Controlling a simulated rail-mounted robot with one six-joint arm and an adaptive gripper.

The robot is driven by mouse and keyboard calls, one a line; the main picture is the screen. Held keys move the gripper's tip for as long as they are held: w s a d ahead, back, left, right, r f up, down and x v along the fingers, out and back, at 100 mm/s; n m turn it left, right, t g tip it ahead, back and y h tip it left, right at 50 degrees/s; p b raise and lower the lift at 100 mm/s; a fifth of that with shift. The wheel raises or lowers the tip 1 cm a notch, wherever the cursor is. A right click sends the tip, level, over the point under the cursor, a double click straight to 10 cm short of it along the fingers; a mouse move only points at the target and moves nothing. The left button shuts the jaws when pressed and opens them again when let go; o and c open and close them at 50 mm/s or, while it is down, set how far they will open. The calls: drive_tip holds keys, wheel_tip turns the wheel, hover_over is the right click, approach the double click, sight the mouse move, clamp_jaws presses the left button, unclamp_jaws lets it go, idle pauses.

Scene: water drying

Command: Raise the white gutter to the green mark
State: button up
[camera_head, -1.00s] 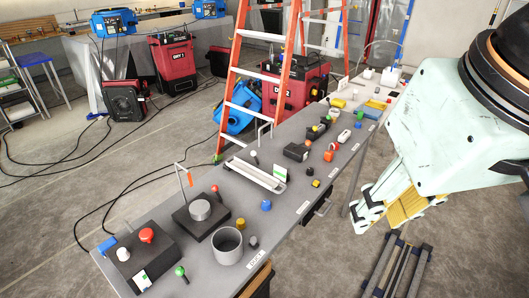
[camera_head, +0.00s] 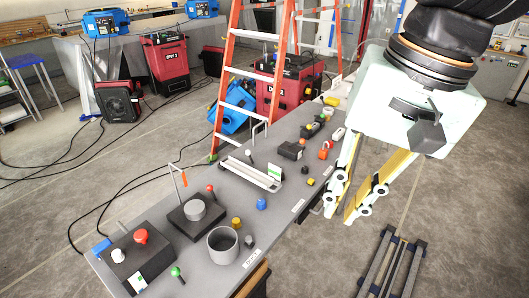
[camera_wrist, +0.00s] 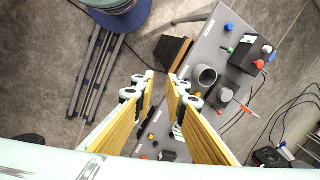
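The white gutter (camera_head: 250,174) is a long shallow channel lying along the middle of the grey table. A small white card with a green mark (camera_head: 275,170) stands upright at its right end. My gripper (camera_head: 338,216) hangs to the right of the table's near edge, apart from the gutter, its yellow-padded fingers pointing down. In the wrist view my gripper (camera_wrist: 161,76) has a clear gap between its fingertips and holds nothing. A white piece, perhaps part of the gutter, shows beside the right finger there; most is hidden.
A grey cup (camera_head: 223,245), a dark block with a metal cylinder (camera_head: 196,210) and a box with a red button (camera_head: 141,237) stand on the near table (camera_head: 262,222). Black blocks and coloured knobs crowd its far part. An orange ladder (camera_head: 222,104) stands behind. A dark rack (camera_head: 380,262) lies on the floor.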

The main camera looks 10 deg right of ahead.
drive_tip(key=w+d+f+m+g+y, duration=0.1)
drive_tip(key=w+f+m+y, duration=0.4)
drive_tip(key=w+f+m, duration=0.5)
drive_tip(key=w+f+m+g+y, duration=0.1)
drive_tip(key=w+f+m+y, duration=0.4)
drive_tip(key=w+m, duration=0.75)
drive_tip(key=w+d+f+m+t+y+b, duration=0.1)
drive_tip(key=w+d+f+m+t+y, duration=0.15)
drive_tip(key=w+d+f+m, duration=0.5)
drive_tip(key=m+t, duration=0.5)
drive_tip(key=m, duration=0.1)
approach(284, 195)
drive_tip(key=s+d+r, duration=0.1)
drive_tip(key=d+r, duration=0.2)
drive_tip(key=r, duration=0.2)
drive_tip(key=shift+s+d, duration=0.15)
drive_tip(key=shift+d, duration=0.05)
drive_tip(key=shift+a+g, duration=0.2)
drive_tip(key=shift+g, duration=0.05)
drive_tip(key=shift+b+x, duration=1.25)
drive_tip(key=shift+x, duration=5.5)
drive_tip(key=shift+f, duration=0.1)
clamp_jaws()
